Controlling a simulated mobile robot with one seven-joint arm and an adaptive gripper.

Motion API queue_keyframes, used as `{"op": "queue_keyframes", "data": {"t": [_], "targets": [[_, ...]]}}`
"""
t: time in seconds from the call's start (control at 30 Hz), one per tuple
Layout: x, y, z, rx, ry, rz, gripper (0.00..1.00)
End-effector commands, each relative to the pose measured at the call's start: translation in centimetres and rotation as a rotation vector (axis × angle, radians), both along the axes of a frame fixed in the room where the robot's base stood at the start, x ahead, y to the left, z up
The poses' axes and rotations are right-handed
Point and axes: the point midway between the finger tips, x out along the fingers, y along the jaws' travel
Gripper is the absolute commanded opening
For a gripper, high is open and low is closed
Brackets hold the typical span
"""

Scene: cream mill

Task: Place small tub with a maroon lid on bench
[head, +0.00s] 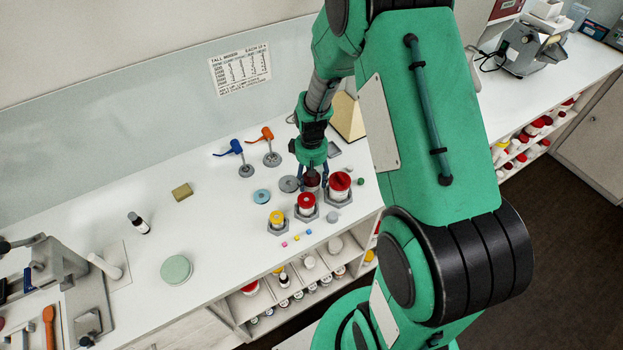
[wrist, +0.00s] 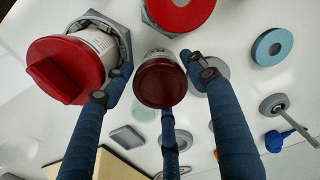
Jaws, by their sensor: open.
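The small tub with a maroon lid (head: 312,178) is on the white bench (head: 225,240), between a large red-lidded tub and a smaller one. In the wrist view the tub (wrist: 160,82) appears with its dark maroon lid facing the camera and a strip of its pale side showing. My gripper (head: 313,184) points down over it. In the wrist view its blue fingers (wrist: 163,85) are open and spread around the tub, with one on each side and one below. Whether any finger touches it I cannot tell. The tub's base is hidden.
A large red-lidded tub (head: 340,184) stands close on the right in a grey hexagonal holder. A smaller red-lidded tub (head: 306,202) and a yellow-lidded tub (head: 277,217) stand in front. A teal ring (head: 262,196) and grey disc (head: 289,184) lie left. The bench further left has free room.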

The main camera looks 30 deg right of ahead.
Motion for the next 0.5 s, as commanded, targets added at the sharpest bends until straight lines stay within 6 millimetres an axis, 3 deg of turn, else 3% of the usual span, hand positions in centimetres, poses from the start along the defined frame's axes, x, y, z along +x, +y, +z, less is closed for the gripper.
{"op": "queue_keyframes", "data": {"t": [0.27,0.5], "targets": [[0.0,0.0,1.3,0.0,-0.001,0.0,0.57],[0.1,0.0,4.6,0.0,-0.003,0.0,0.57]]}}
